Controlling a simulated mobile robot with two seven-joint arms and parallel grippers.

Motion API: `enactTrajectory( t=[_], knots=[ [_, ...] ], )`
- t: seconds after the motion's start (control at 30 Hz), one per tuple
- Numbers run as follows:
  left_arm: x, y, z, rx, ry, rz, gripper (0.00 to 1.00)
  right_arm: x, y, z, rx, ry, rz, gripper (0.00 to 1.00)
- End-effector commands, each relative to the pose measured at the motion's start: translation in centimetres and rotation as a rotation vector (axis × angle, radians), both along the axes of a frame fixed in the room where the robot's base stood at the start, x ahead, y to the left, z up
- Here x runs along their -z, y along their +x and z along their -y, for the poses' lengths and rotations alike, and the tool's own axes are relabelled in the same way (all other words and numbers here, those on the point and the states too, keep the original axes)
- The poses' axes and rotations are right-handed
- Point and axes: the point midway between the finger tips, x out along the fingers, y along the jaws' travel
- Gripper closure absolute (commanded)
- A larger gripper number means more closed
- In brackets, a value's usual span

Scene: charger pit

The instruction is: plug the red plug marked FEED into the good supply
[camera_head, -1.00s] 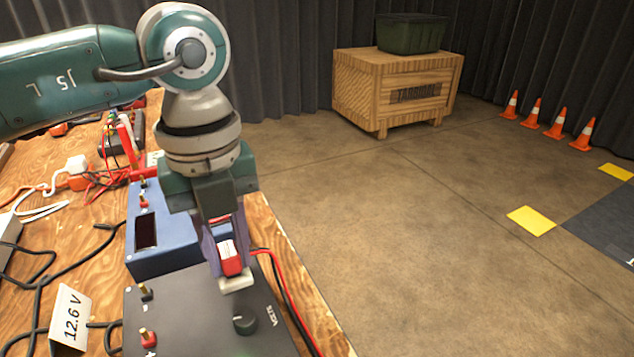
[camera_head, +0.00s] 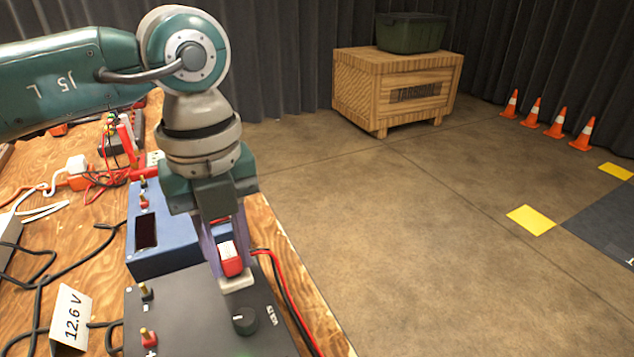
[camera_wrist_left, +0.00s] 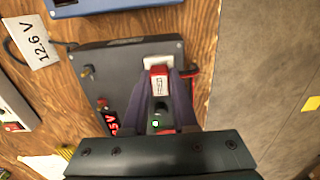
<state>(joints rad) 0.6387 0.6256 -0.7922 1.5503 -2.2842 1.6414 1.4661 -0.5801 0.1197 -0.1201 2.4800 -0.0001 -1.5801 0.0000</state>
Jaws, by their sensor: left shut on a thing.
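The red plug (camera_head: 231,262) has a white label, too small to read in the head view; it also shows in the left wrist view (camera_wrist_left: 159,83). My left gripper (camera_head: 229,268) is shut on it, pointing down. The plug's lower end is at a white socket block (camera_head: 237,285) on a dark grey supply box (camera_head: 195,325) and seems to touch it; how deep it sits is hidden. In the left wrist view the box shows a lit red display (camera_wrist_left: 112,123), partly hidden, and a green light (camera_wrist_left: 155,124). My right gripper is not in view.
A blue box (camera_head: 165,235) with a dark display stands behind the grey one. A card reading 12.6 V (camera_head: 72,315) stands left. Red and black leads (camera_head: 281,285) run along the bench's right edge. A knob (camera_head: 245,320) stands up near the socket. Loose cables cover the left side.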

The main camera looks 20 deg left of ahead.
Motion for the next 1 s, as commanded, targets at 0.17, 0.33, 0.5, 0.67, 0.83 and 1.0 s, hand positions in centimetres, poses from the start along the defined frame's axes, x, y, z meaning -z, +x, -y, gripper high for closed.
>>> enactTrajectory(
  t=[0.17, 0.33, 0.5, 0.67, 0.83, 1.0],
  knots=[
    [0.01, -0.01, -0.01, 0.0, 0.0, 0.0, 0.71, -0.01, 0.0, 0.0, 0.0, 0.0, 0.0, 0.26],
    [0.01, -0.01, -0.01, 0.0, 0.0, 0.0, 0.52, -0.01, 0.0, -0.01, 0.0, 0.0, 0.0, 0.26],
    [0.01, -0.01, 0.0, 0.0, 0.0, 0.0, 0.39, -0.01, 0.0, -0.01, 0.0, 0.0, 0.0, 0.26],
    [0.02, -0.01, 0.0, 0.0, 0.001, -0.001, 0.35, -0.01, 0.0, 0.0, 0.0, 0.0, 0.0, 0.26],
    [0.02, -0.01, 0.0, 0.0, 0.0, 0.0, 0.19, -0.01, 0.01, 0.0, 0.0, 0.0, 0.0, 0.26],
    [0.01, -0.01, 0.0, 0.0, 0.0, 0.0, 0.19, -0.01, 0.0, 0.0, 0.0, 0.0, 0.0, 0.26]
  ],
)
